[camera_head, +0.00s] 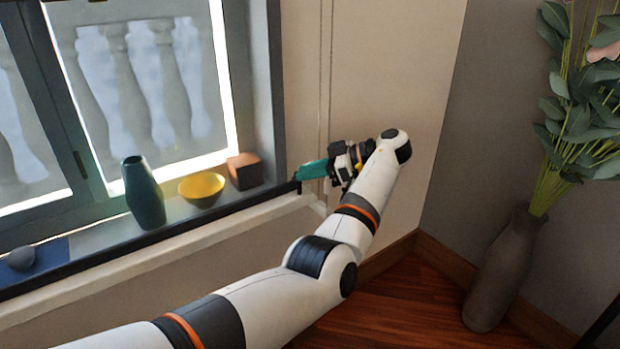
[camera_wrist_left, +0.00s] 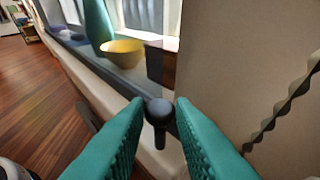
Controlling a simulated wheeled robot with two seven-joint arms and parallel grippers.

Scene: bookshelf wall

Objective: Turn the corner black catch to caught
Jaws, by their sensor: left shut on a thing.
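The corner black catch (camera_wrist_left: 159,112) is a round dark knob with a short stem pointing down, at the end of the dark sill rail. In the left wrist view it sits between the two teal fingertips of my left gripper (camera_wrist_left: 160,108). In the head view my left gripper (camera_head: 302,173) reaches this corner from the right, and its teal fingers hide most of the catch. My left gripper is shut on the catch. My right gripper is not in view.
On the window sill stand a teal vase (camera_head: 144,192), a yellow bowl (camera_head: 201,189) and a brown box (camera_head: 245,171), close to the gripper. A dark rail (camera_head: 150,231) runs along the sill's front. A tall floor vase (camera_head: 503,270) with leafy stems stands at the right.

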